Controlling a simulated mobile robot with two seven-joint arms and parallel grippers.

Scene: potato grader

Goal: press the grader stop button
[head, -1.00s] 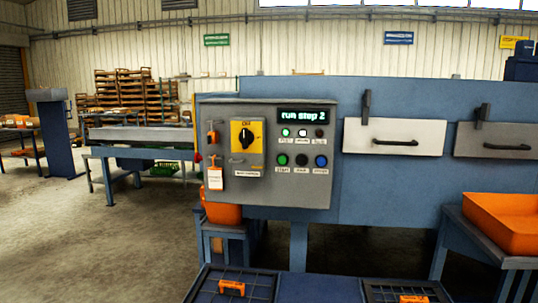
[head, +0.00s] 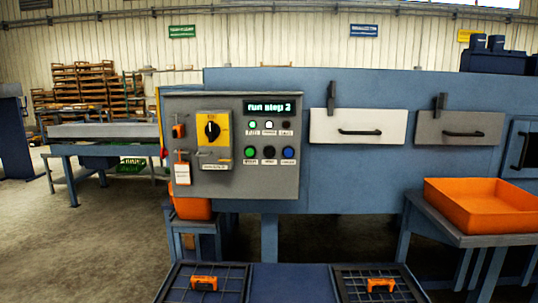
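The grey control panel (head: 240,185) is on the left part of the blue grader (head: 360,85). Its display (head: 269,107) reads "run step 2". Below the display is a row of small lamps, with a lit green one (head: 252,125) at the left. Under them sit a green button (head: 250,152), a black button (head: 269,151) and a blue button (head: 289,152). Their labels are too small to read surely, so I cannot tell which is stop. A black rotary switch (head: 212,128) on a yellow plate is at the left. Neither gripper is in view.
An orange tray (head: 483,232) stands on a blue stand at the right. Two dark grid-topped boxes with orange handles (head: 204,283) (head: 380,284) are at the bottom front. White (head: 358,135) and grey (head: 459,137) drawer-like fronts are right of the panel. The floor at left is open.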

